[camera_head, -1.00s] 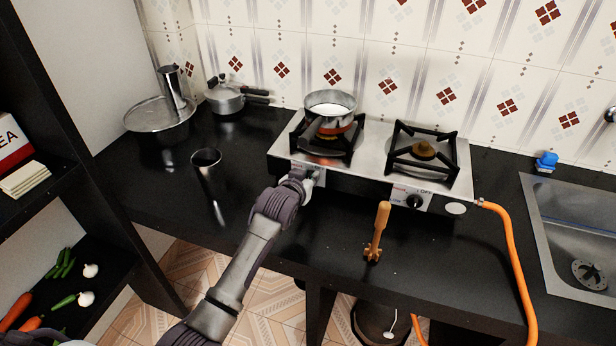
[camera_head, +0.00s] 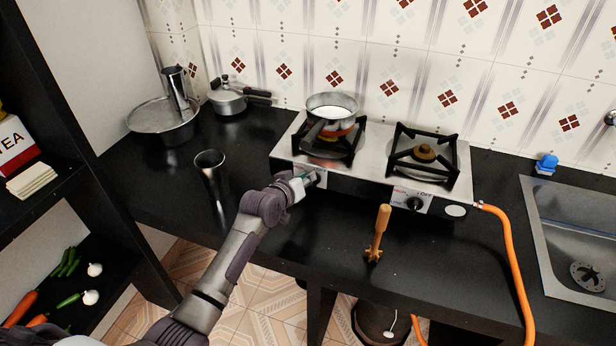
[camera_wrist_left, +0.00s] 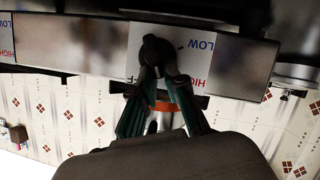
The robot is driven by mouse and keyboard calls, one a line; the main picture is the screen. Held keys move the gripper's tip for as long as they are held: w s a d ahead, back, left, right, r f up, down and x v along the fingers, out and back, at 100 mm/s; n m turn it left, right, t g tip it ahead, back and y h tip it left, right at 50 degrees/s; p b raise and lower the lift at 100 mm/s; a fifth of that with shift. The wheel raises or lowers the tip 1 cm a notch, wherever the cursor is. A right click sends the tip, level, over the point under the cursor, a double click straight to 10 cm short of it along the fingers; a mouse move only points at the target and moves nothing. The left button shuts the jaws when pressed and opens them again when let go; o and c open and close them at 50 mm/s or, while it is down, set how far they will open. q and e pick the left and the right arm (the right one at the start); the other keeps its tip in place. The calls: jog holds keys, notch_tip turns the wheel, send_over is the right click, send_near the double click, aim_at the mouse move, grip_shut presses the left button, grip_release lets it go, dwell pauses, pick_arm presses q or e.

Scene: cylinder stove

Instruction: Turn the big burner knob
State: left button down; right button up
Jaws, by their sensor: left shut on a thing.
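The stove (camera_head: 371,187) stands on the black counter, with a pot (camera_head: 331,104) on its left burner. The left burner knob (camera_wrist_left: 157,50) is a dark round knob on a white plate marked LOW and HIGH in the left wrist view. My left gripper (camera_wrist_left: 158,76) is shut on this knob, its green-sided fingers on either side. In the head view my left gripper (camera_head: 308,182) is at the left of the stove front and hides the knob. The right knob (camera_head: 414,204) is black and free. My right gripper is not in view.
A steel cup (camera_head: 210,170) stands left of my arm. A wooden-handled tool (camera_head: 379,232) stands on the counter before the stove. An orange hose (camera_head: 514,260) runs down at the right, beside the sink (camera_head: 590,240).

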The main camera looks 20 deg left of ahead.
pick_arm(q)
jog(key=shift+a+f+n+h+b, duration=0.2)
jog(key=shift+f+n+h+b, duration=0.2)
jog(key=shift+n+h+b, duration=0.25)
jog(key=shift+a+f+n+b, duration=0.1)
jog(key=shift+f+n+b, duration=0.1)
jog(key=shift+n+b, duration=0.45)
jog(key=shift+a+f+n+t+h+b, duration=0.15)
jog(key=shift+n+t+h+b, duration=0.25)
jog(key=shift+n+h+b, duration=1.1)
jog(key=shift+y+b, duration=0.3)
jog(key=shift+y, duration=0.15)
jog(key=c, duration=1.2)
grip_release()
jog(key=v, duration=1.2)
